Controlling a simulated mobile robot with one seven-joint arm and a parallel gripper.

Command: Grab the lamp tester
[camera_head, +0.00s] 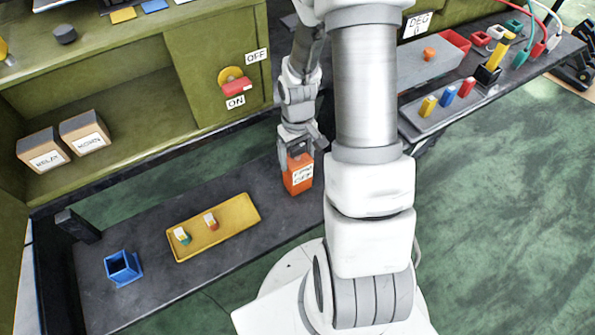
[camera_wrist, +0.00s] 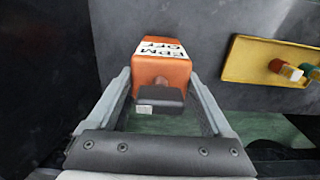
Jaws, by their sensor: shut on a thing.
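An orange box (camera_head: 298,180) with a white label, reading something like "FPM OFF", stands on the dark bench shelf (camera_head: 150,215). My gripper (camera_head: 297,160) reaches down from above and is shut on the box's upper part. In the wrist view the orange box (camera_wrist: 162,68) sits between my two fingers, with a dark block on its near face. The label does not name a lamp tester, and no other thing in view is marked as one. The box's underside is hidden, so I cannot tell whether it touches the shelf.
A yellow tray (camera_head: 248,225) with two small coloured pieces lies left of the box. A blue open holder (camera_head: 122,268) stands further left. A green cabinet (camera_head: 205,60) with an ON/OFF switch rises behind. A grey tray (camera_head: 455,112) with coloured blocks is at right.

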